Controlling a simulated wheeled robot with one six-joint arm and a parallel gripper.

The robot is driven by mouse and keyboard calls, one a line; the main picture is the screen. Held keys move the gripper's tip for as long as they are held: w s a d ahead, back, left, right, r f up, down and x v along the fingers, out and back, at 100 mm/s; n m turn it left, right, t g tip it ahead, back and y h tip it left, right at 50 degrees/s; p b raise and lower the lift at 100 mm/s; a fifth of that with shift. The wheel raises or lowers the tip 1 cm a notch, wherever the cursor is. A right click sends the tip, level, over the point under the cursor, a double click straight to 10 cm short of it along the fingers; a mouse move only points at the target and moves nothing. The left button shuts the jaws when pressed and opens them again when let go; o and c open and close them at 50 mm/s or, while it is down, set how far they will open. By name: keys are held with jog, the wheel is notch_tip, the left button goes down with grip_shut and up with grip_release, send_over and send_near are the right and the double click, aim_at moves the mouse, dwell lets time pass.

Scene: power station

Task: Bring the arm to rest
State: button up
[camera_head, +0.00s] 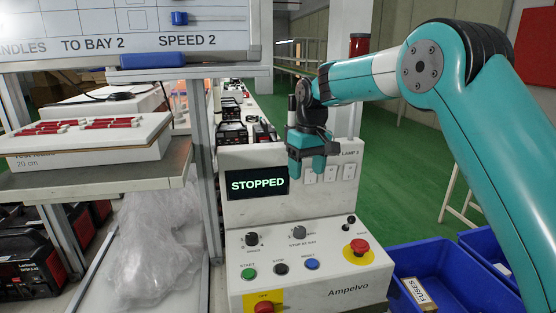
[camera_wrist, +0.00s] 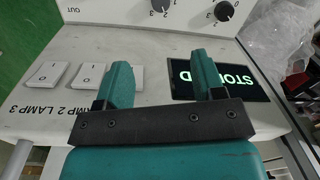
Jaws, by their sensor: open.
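My teal arm (camera_head: 345,78) reaches in from the right and bends over the white control console (camera_head: 245,225). My gripper (camera_head: 306,168) hangs in front of the console's upright face, just right of the lit display (camera_head: 258,184) reading STOPPED. In the wrist view my gripper (camera_wrist: 161,72) has its two teal fingers apart with nothing between them. There the display (camera_wrist: 225,82) lies behind the right finger, and white rocker switches (camera_wrist: 88,76) lie near the left finger. I cannot tell whether the fingers touch the console.
The console's lower panel has knobs, a green button (camera_head: 249,273) and a red mushroom button (camera_head: 359,247). Blue bins (camera_head: 440,262) stand at right. A shelf (camera_head: 165,170) with a white box stands at left under a whiteboard (camera_head: 120,40). Green floor (camera_head: 400,170) is open behind.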

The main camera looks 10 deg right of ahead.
jog(key=s+a+r+n+y, duration=0.1)
jog(key=s+a, duration=0.1)
jog(key=s, duration=1.6)
jog(key=s+a+r+n+y, duration=0.1)
jog(key=s+a+n+y, duration=0.1)
jog(key=s, duration=1.7)
jog(key=shift+s+a+y, duration=0.2)
jog(key=shift+a+y, duration=0.1)
jog(key=shift+a, duration=0.3)
